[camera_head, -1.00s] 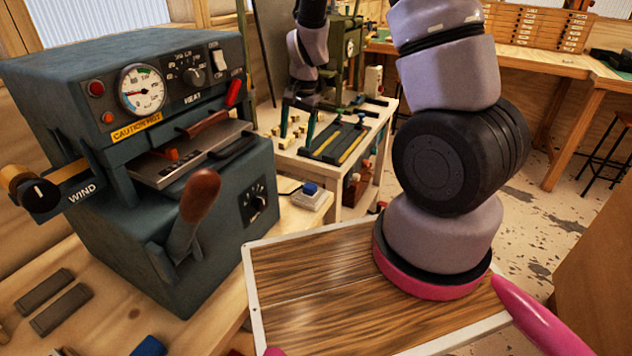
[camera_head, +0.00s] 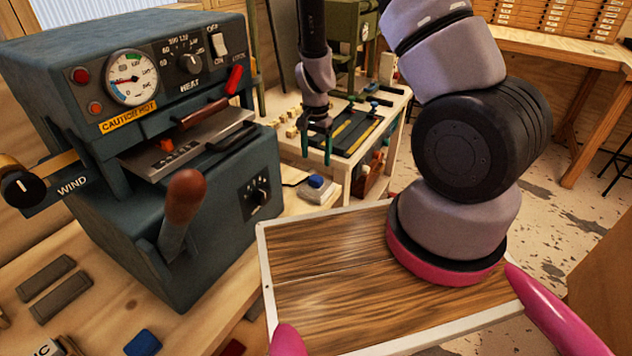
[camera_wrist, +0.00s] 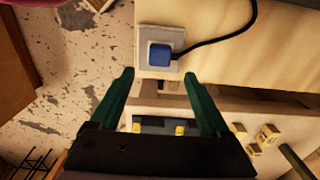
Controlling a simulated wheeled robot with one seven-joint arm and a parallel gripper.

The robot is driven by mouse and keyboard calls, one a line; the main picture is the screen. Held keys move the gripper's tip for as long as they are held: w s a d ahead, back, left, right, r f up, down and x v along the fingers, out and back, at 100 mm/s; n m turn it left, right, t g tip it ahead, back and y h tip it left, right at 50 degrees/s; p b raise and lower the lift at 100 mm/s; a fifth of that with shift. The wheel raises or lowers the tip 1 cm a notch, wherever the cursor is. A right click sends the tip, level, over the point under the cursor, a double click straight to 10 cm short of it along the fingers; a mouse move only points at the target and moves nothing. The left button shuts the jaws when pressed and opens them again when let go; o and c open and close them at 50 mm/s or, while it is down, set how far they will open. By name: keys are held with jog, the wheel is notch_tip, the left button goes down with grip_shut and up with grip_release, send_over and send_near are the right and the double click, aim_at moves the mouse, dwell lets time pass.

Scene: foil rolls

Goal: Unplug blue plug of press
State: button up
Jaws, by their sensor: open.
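The blue plug (camera_head: 317,181) sits in a white socket block (camera_head: 319,194) on the bench, just right of the press (camera_head: 130,150). In the wrist view the blue plug (camera_wrist: 159,54) shows from above, on the pale socket block (camera_wrist: 160,28), with a black cord (camera_wrist: 222,37) running off to the right. My gripper (camera_head: 316,148) has green fingers and is above and behind the plug in the head view. In the wrist view my gripper (camera_wrist: 158,76) is open and empty, its fingertips apart on either side of the plug's line, short of the plug.
The press has a brown-knobbed lever (camera_head: 184,200) sticking out in front. A side table (camera_head: 345,165) with a tool tray and small blocks stands behind the plug. A separate blue object (camera_head: 143,343) lies on the front bench. Floor is open at right.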

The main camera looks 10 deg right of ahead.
aim_at(316, 177)
jog(key=shift+f, duration=4.35)
grip_shut()
jog(key=shift+r, duration=3)
